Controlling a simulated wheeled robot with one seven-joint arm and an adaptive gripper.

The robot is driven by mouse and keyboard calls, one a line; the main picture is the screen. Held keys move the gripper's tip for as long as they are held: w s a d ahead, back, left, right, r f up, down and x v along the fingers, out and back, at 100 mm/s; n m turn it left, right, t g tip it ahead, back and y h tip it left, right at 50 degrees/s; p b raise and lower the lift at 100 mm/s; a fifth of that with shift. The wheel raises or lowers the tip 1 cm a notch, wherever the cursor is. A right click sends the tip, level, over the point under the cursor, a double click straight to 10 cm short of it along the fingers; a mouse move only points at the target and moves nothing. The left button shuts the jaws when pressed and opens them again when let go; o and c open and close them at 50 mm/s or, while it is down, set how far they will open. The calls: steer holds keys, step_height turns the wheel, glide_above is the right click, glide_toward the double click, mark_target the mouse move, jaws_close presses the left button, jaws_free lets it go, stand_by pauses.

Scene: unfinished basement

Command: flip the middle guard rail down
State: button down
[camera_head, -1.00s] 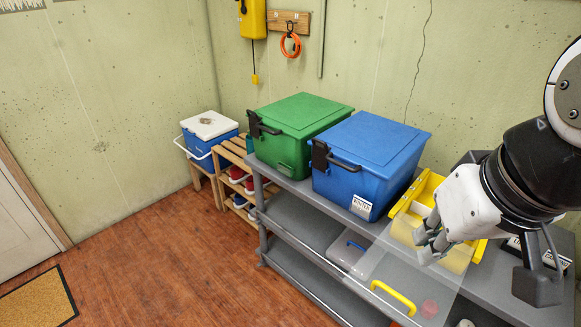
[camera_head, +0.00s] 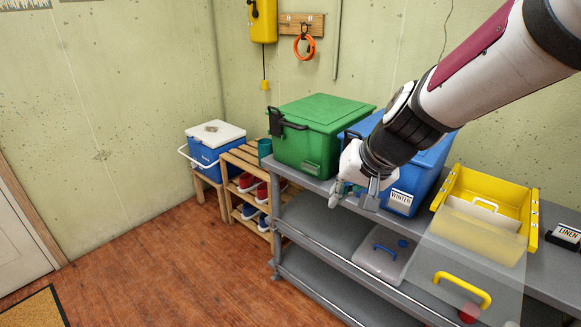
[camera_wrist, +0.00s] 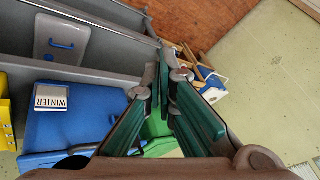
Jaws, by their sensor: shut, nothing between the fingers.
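The grey shelf unit has a thin guard rail (camera_head: 350,268) along the front of its middle shelf. I cannot tell clearly whether this rail is up or down. In the wrist view a pale bar (camera_wrist: 95,17) runs along the shelf front, beyond my fingers. My gripper (camera_head: 353,199) is in front of the blue bin, near the top shelf's front edge and above the rail, apart from it. Its green-padded fingers (camera_wrist: 165,62) are shut and empty in the wrist view. My arm hides part of the blue bin.
A green bin (camera_head: 318,125), the blue bin (camera_head: 428,168) labelled WINTER and an open yellow bin (camera_head: 520,201) with a clear front stand on top. A clear box (camera_head: 376,262) with a blue handle sits on the middle shelf. Left are a wooden shoe rack (camera_head: 247,158) and open floor (camera_head: 180,265).

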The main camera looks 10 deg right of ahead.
steer(key=w+d+f+m+h+b, duration=0.1)
steer(key=w+d+f+b, duration=0.1)
steer(key=w+f, duration=0.25)
steer(key=w+d+f+m+b, duration=0.1)
steer(key=w+d+f+b, duration=0.15)
steer(key=f, duration=0.35)
steer(key=w+d+f+m+h+b, duration=0.1)
steer(key=d+f+b, duration=0.1)
steer(key=d+f, duration=0.3)
steer(key=w+d+f+m+g+h+b, duration=0.1)
steer(key=d+f, duration=0.4)
steer(key=f, duration=0.7)
steer(key=w+d+f+m+g+h+b, duration=0.1)
steer(key=d+f+m+h+b, duration=0.1)
steer(key=f, duration=0.7)
steer(key=d+h+b, duration=0.1)
steer(key=d+b, duration=0.1)
steer(key=d, duration=0.1)
steer(key=shift+d+f+m, duration=0.25)
steer(key=shift+f+m, duration=0.05)
steer(key=shift+w+f, duration=0.1)
steer(key=b+x, duration=0.6)
steer(key=x, duration=0.3)
steer(key=shift+d+f, duration=0.3)
steer(key=shift+f, duration=0.05)
steer(key=shift+a+h, duration=0.1)
steer(key=shift+h, duration=0.2)
